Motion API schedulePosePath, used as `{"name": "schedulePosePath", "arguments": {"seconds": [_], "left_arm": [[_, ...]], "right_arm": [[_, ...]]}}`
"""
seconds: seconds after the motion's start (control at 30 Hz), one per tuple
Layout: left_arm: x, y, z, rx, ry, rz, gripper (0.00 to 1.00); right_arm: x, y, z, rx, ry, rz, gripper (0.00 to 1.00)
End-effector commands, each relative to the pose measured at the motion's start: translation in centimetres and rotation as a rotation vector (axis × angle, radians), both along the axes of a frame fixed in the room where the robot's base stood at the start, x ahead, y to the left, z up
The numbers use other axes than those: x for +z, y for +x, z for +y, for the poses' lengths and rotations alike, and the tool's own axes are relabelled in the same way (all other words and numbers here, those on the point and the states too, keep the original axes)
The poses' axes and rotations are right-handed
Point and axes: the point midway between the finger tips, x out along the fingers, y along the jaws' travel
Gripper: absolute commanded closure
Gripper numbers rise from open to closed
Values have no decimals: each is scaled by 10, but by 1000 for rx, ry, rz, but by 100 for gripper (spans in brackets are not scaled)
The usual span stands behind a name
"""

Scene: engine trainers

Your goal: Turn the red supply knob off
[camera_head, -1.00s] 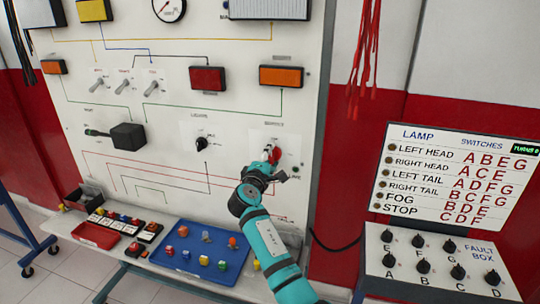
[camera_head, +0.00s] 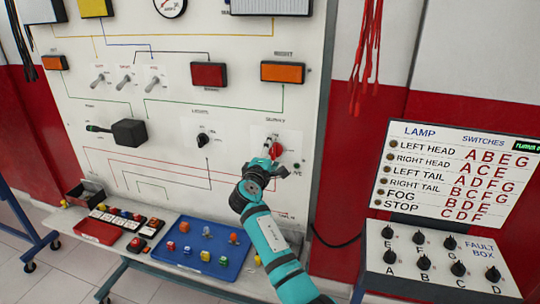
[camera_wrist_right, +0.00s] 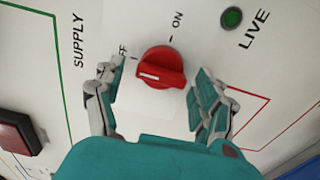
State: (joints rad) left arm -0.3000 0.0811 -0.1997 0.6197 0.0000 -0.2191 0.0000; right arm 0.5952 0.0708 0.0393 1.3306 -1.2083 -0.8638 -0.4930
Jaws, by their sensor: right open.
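The red supply knob (camera_head: 277,149) is on the right of the white panel, and it also shows in the right wrist view (camera_wrist_right: 160,68). Its white mark points left, near the OFF tick and away from the ON tick at the upper right. Part of the OFF label is hidden behind a finger. My right gripper (camera_wrist_right: 154,78) is open, with one finger on each side of the knob and visible gaps between them. In the head view, my right gripper (camera_head: 267,157) is just left of and below the knob. My left gripper is not in view.
A green LIVE lamp (camera_wrist_right: 232,16) sits beside the knob. The black lights knob (camera_head: 203,140) is to the left on the panel. Below are a blue tray (camera_head: 186,262) of small parts and a red tray (camera_head: 100,233). A fault box (camera_head: 440,262) stands at right.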

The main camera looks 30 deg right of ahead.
Motion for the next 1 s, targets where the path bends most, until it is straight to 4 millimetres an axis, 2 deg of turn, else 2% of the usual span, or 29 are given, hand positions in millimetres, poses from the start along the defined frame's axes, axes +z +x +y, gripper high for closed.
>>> {"name": "schedulePosePath", "arguments": {"seconds": [0.17, 0.5, 0.63, 0.8, 1.0], "left_arm": [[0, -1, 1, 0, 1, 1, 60], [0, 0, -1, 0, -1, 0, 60], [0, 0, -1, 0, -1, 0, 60], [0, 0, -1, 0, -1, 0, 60], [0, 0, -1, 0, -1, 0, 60]], "right_arm": [[-1, -8, 11, 1, 1, 1, 28], [-1, -53, 64, 3, 1, 1, 28], [-1, -67, 80, 3, 1, 1, 28], [-1, -76, 90, 0, 1, 1, 28], [0, -78, 92, 0, -1, 1, 28]]}}
